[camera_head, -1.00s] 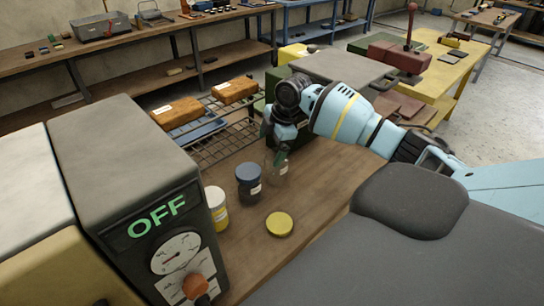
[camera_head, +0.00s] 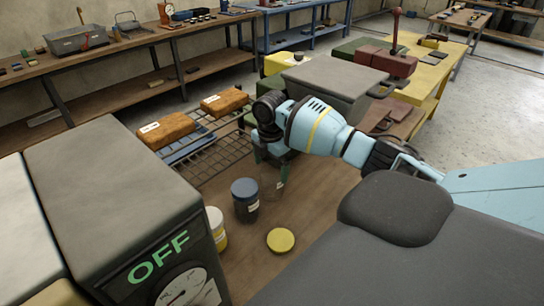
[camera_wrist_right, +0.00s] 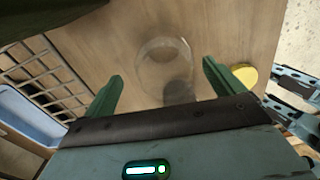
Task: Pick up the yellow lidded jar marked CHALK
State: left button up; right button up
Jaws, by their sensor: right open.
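A jar with yellow contents and a pale lid (camera_head: 216,226) stands beside the grey OFF box, partly hidden by it. A blue-lidded dark jar (camera_head: 245,200) stands to its right. A clear glass jar (camera_head: 273,183) stands just behind. A low round yellow lid (camera_head: 281,240) lies flat on the bench in front; it also shows in the right wrist view (camera_wrist_right: 244,75). No label is readable as CHALK. My right gripper (camera_head: 272,160) is open above the clear jar, which shows between the fingers in the wrist view (camera_wrist_right: 164,62). My left gripper is out of view.
The grey OFF box (camera_head: 110,190) blocks the left. A wire rack (camera_head: 215,150) with orange-brown packs (camera_head: 166,130) lies behind the jars. A grey-topped box (camera_head: 338,85) stands behind my right arm. Bare bench (camera_head: 315,205) lies right of the yellow lid.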

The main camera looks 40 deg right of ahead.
aim_at(271, 178)
jog(key=f, duration=0.4)
jog(key=shift+s+a+f, duration=0.1)
jog(key=shift+s+a, duration=0.1)
jog(key=shift+s, duration=0.1)
jog(key=shift+f, duration=0.45)
jog(key=c, duration=1.2)
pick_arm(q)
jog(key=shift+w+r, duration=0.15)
pick_arm(e)
jog(key=shift+r, duration=0.1)
jog(key=shift+c, duration=0.2)
